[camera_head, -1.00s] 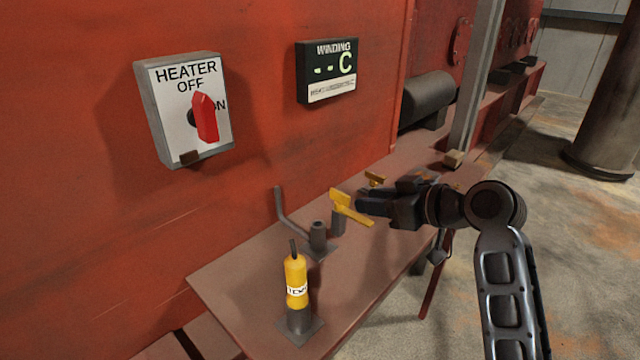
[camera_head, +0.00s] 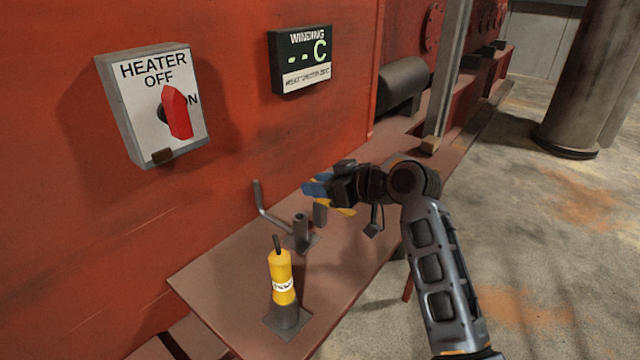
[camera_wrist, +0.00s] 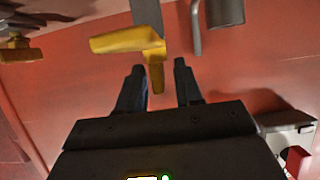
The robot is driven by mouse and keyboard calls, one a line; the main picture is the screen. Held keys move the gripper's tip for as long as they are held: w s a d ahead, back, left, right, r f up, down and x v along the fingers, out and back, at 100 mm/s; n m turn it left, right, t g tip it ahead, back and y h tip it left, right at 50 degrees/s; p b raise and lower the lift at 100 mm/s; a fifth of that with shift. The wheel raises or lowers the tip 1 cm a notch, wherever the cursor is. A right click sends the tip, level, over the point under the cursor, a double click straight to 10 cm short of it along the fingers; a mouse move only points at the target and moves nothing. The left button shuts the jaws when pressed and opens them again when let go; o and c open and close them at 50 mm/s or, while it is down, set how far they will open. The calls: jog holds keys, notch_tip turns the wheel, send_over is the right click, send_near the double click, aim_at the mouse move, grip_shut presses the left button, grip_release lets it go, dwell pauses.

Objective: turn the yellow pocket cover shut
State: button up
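The yellow pocket cover (camera_wrist: 125,41) shows in the wrist view as a flat bar with a tab pointing down, beside a grey post (camera_wrist: 147,14). My gripper (camera_wrist: 158,75) is open, with the tab's lower end between its two dark fingertips; gaps show on both sides, wider on the right. In the head view my gripper (camera_head: 317,188) is over the bench and hides most of the cover; a yellow piece (camera_head: 347,211) shows below it. Contact with the cover cannot be told.
A yellow probe (camera_head: 281,272) stands upright in a grey holder (camera_head: 286,316) near the bench (camera_head: 235,275) front. A bent grey rod (camera_head: 262,208) is near the red wall. A heater switch box (camera_head: 150,100) and a winding display (camera_head: 302,60) are on the wall. Floor is clear at right.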

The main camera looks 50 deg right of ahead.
grip_shut()
dwell(0.3)
